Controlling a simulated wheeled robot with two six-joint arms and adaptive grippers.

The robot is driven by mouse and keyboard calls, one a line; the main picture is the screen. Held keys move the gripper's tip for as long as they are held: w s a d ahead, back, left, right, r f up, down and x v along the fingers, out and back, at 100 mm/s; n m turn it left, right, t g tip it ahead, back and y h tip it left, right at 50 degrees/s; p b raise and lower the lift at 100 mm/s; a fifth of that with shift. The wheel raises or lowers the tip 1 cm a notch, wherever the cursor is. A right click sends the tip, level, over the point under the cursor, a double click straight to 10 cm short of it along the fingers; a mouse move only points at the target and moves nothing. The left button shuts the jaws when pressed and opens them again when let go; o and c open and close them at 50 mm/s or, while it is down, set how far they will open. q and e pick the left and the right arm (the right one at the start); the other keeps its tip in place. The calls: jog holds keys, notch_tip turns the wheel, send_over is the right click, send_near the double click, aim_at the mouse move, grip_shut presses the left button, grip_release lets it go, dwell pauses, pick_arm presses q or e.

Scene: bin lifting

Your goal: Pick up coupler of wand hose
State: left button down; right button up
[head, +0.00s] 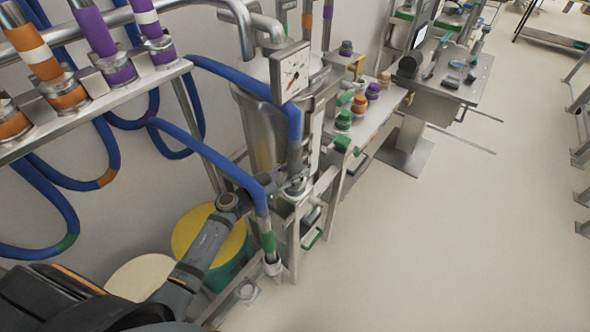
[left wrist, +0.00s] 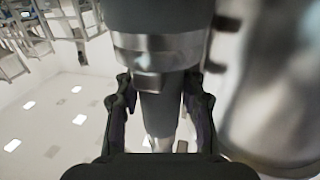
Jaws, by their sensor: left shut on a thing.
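A blue wand hose (head: 294,125) hangs down in front of the steel vessel and ends low at a metal coupler (head: 296,184). My left gripper (head: 279,188) reaches in from the left at that coupler, partly hidden behind another blue hose. In the left wrist view its two fingers (left wrist: 160,115) stand on either side of a dark grey cylinder with a shiny metal collar (left wrist: 158,50), and they are shut on it. This appears to be the coupler. My right gripper is not in view.
A second blue hose with a green band (head: 268,242) hangs just in front of my left wrist. A yellow-topped drum (head: 205,232) stands below my arm. A steel vessel (head: 262,125) and a cart with coloured caps (head: 365,115) are close by.

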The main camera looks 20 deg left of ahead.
aim_at(295, 146)
pick_arm(q)
notch_tip(295, 146, up, 10)
jog(key=p, duration=0.2)
jog(key=shift+r+p, duration=0.1)
jog(key=shift+p, duration=0.25)
